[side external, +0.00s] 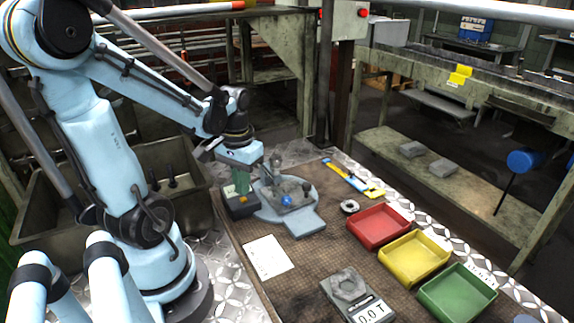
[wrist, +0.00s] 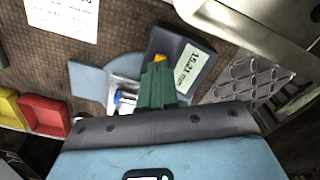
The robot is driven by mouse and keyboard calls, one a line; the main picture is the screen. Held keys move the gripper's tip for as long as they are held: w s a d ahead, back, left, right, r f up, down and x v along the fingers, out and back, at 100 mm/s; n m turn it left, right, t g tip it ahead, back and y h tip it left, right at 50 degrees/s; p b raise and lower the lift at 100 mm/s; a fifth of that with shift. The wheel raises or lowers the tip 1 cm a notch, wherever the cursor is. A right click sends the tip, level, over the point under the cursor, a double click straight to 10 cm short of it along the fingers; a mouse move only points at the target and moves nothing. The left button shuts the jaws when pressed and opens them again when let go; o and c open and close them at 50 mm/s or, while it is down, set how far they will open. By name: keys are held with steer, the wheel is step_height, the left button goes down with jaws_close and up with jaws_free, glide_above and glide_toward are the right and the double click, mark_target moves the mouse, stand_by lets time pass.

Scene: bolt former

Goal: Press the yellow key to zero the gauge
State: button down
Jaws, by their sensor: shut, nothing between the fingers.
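The gauge (wrist: 205,62) is a dark box with a pale display that seems to read 15.21 mm, seen tilted in the wrist view. Its small yellow key (wrist: 160,58) shows just beyond my fingertips. In the side view the gauge (side external: 241,208) stands at the table's left edge, with the key (side external: 247,198) a small orange-yellow spot. My gripper (wrist: 158,70) has green fingers, shut together and empty. In the side view my gripper (side external: 242,188) points down over the gauge. Whether the fingertips touch the key cannot be told.
A blue-grey fixture (side external: 305,223) with a blue knob stands right beside the gauge. Red (side external: 379,226), yellow (side external: 414,258) and green (side external: 457,292) bins line the table's right side. A scale (side external: 357,297) is at the front. A paper sheet (side external: 268,257) lies left.

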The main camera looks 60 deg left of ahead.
mark_target(243, 199)
steer(key=shift+f, duration=0.95)
stand_by(0.9)
steer(key=shift+r, duration=0.1)
step_height(243, 199, up, 9)
stand_by(1.1)
steer(key=s+d, duration=0.4)
steer(key=s, duration=0.1)
steer(key=shift+s, duration=0.35)
stand_by(0.4)
